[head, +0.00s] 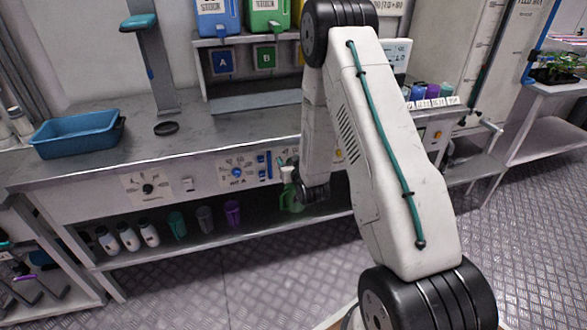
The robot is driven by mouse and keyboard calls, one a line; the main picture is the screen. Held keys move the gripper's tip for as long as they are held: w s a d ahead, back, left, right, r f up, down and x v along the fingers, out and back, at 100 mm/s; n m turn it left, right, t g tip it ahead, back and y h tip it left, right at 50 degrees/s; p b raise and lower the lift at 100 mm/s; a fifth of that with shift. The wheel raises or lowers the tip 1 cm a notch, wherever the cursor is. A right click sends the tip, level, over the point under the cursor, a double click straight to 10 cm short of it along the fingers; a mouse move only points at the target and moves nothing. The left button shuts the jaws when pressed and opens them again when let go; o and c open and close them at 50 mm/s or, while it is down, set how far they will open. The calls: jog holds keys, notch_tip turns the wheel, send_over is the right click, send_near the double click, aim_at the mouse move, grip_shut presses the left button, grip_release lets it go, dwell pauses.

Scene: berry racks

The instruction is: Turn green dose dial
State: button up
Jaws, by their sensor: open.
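The front panel of the bench carries dials. A blue dial (237,172) sits on a white plate left of my arm. A part of a yellow dial (339,155) shows just right of my forearm. I cannot make out a green dial; the panel between the blue and yellow dials is mostly covered by my arm. My wrist hangs close in front of this covered stretch. My gripper's fingers are hidden behind the wrist, so I cannot see what they are near.
A green bottle (291,196) stands by my wrist. Green (265,17) and blue (217,18) tanks stand above the bench (85,170). A black dial (148,188) is further left. A blue tray (76,136) lies on top. Cups and white bottles fill the lower shelf. The floor in front is clear.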

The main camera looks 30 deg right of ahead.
jog(key=s+d+f+t+h, duration=0.1)
jog(key=s+d+f+t, duration=0.1)
jog(key=s+f, duration=0.35)
jog(key=f+x, duration=0.1)
jog(key=x, duration=0.8)
jog(key=shift+w+a+m, duration=0.2)
jog(key=shift+a+m, duration=0.1)
jog(key=c, duration=1)
